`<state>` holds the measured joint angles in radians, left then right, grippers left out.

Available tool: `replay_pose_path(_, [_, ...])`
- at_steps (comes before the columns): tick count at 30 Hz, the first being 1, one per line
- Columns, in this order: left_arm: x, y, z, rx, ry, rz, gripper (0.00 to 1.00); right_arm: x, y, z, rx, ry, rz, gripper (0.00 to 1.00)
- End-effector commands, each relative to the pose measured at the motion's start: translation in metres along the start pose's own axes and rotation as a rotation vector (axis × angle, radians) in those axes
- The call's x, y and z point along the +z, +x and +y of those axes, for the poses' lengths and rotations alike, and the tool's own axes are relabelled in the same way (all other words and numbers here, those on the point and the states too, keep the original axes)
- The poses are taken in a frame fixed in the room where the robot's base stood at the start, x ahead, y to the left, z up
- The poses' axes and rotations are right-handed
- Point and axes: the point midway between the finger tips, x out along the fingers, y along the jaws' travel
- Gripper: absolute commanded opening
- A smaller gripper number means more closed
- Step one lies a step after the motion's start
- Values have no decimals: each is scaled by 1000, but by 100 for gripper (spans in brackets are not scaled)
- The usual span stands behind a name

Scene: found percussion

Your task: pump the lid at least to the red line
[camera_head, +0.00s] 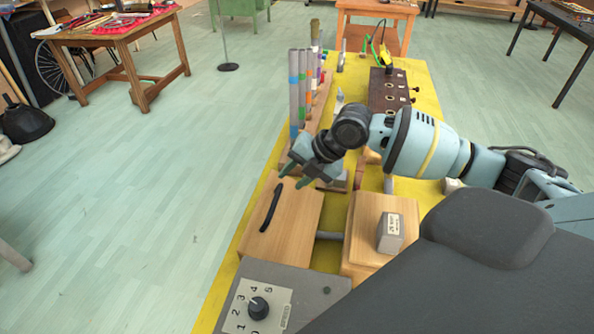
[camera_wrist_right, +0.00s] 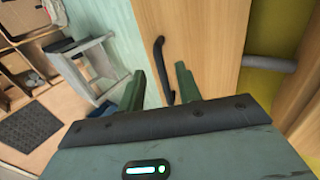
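The lid is a light wooden panel (camera_head: 292,222) on a box, with a black bar handle (camera_head: 270,207) near its left side. In the right wrist view the handle (camera_wrist_right: 160,62) lies beyond the fingertips, in line with the gap between them. My right gripper (camera_head: 293,178) is above the far end of the lid, just past the handle. Its green fingers are apart and empty, and show no contact with the handle. No red line can be made out. My left gripper is not in view.
A grey pipe (camera_head: 329,236) joins the lid's box to a second wooden box (camera_head: 366,218) with a grey block (camera_head: 390,232) on it. A numbered dial (camera_head: 258,308) is in front. Upright tubes (camera_head: 294,90) stand behind the gripper. Open floor lies left.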

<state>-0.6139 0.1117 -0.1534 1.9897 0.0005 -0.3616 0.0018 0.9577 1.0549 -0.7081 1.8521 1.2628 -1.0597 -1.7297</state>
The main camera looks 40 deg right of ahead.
Motion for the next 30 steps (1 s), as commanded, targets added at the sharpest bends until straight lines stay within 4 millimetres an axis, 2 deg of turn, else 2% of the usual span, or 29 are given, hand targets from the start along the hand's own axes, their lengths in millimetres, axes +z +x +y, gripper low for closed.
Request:
replay_pose_path(6, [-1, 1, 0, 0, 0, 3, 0, -1, 33, 0, 0, 0, 3, 34])
replay_pose_path(12, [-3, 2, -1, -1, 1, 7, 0, -1, 55, 0, 0, 0, 1, 34])
replay_pose_path(18, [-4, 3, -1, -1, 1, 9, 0, 0, 64, 0, 0, -2, -1, 34])
replay_pose_path(25, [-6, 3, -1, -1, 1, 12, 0, 0, 65, 0, 0, -2, -1, 34])
replay_pose_path(26, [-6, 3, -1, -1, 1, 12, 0, 0, 65, 0, 0, -2, -1, 33])
replay_pose_path(30, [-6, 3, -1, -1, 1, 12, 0, 0, 65, 0, 0, -2, -1, 15])
